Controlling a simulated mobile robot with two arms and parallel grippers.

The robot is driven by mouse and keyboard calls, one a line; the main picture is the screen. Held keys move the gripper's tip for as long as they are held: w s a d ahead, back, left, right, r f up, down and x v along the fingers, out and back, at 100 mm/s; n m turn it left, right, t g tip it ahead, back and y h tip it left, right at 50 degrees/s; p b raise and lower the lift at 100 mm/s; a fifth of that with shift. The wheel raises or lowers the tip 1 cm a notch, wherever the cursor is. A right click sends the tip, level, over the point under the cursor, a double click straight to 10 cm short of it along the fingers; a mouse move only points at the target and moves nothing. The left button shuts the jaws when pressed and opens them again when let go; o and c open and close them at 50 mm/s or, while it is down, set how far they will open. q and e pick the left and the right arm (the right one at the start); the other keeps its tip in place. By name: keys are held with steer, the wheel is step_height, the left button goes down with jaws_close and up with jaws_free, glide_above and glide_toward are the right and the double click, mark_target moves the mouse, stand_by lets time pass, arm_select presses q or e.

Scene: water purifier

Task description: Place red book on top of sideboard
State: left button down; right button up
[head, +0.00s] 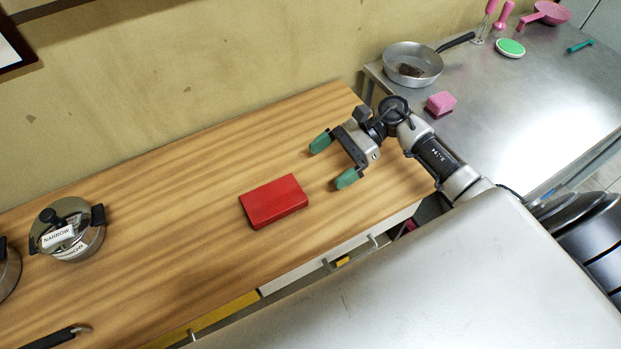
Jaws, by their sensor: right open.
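The red book (274,201) lies flat on the wooden top of the sideboard (180,200), near its front edge and right of the middle. My right gripper (334,160) is open, with its two green-tipped fingers apart and pointing left toward the book. It is above the right part of the sideboard, to the right of the book and apart from it. Nothing is between its fingers. My left gripper is not in view.
A lidded pot (72,238) with a "NARROW" label stands on the sideboard's left part. A dark handle (60,338) lies at the lower left. The metal table (520,85) on the right holds a pan (412,66) and a pink sponge (441,103). The sideboard's middle is clear.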

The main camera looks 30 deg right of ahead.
steer(key=b+v, duration=0.1)
steer(key=v, duration=0.3)
steer(key=shift+r, duration=0.1)
stand_by(0.4)
